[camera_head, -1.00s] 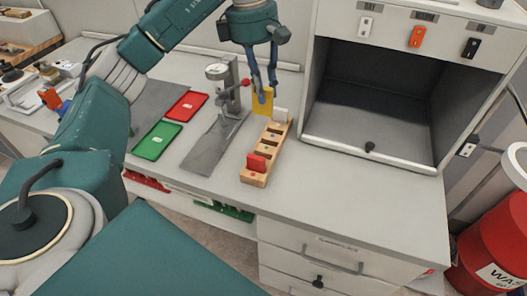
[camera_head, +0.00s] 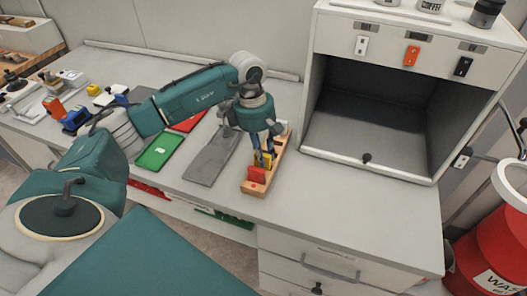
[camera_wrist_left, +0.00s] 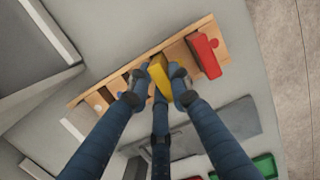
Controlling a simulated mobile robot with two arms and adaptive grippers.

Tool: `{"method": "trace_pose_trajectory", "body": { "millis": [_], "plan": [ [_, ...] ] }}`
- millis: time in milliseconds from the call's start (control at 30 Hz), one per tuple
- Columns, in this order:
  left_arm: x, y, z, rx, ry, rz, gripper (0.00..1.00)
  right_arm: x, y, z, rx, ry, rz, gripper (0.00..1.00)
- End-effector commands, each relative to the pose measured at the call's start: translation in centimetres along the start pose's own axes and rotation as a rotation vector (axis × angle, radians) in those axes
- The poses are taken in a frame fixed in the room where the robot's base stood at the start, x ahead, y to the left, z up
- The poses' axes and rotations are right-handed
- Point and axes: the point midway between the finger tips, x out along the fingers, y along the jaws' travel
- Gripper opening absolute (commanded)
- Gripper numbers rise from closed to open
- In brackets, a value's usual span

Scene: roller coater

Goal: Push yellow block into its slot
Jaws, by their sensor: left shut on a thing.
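A wooden rack (camera_head: 254,189) with a row of slots stands on the bench in front of the open cabinet; it also shows in the left wrist view (camera_wrist_left: 219,37). A red block (camera_head: 257,174) stands at its near end and appears in the wrist view (camera_wrist_left: 204,54). My left gripper (camera_head: 264,155) is shut on the yellow block (camera_wrist_left: 158,73), with the fingers on either side of it, over the rack beyond the red block. The fingers hide part of the block and slot, so I cannot tell how deep it sits. My right gripper is not in view.
The open cabinet (camera_head: 435,95) stands just right of the rack. A green tray (camera_head: 160,151), a partly hidden red tray (camera_head: 188,122) and a grey mat (camera_head: 207,163) lie to the left. A white block (camera_wrist_left: 78,121) is at the rack's far end. The front right bench top is clear.

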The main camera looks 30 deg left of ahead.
Motion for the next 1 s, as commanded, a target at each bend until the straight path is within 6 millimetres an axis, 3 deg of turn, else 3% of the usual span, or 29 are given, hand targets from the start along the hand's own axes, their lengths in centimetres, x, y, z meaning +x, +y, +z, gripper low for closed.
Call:
{"method": "trace_pose_trajectory", "body": {
  "millis": [367,400,500,867,1000],
  "plan": [
    [0.6,0.0,-0.1,0.0,0.0,0.001,0.0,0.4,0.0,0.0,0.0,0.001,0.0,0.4],
    [0.6,0.0,-0.1,0.0,0.0,0.001,0.21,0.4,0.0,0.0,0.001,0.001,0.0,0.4],
    [0.5,0.0,-0.1,0.0,0.0,0.001,0.38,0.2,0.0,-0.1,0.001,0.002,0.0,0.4],
    [-0.1,0.0,0.0,0.0,-0.001,0.001,0.38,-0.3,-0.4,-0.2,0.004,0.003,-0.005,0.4],
    [-1.6,0.2,-0.1,0.0,-0.001,0.006,0.38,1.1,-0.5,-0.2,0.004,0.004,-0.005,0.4]
  ]
}}
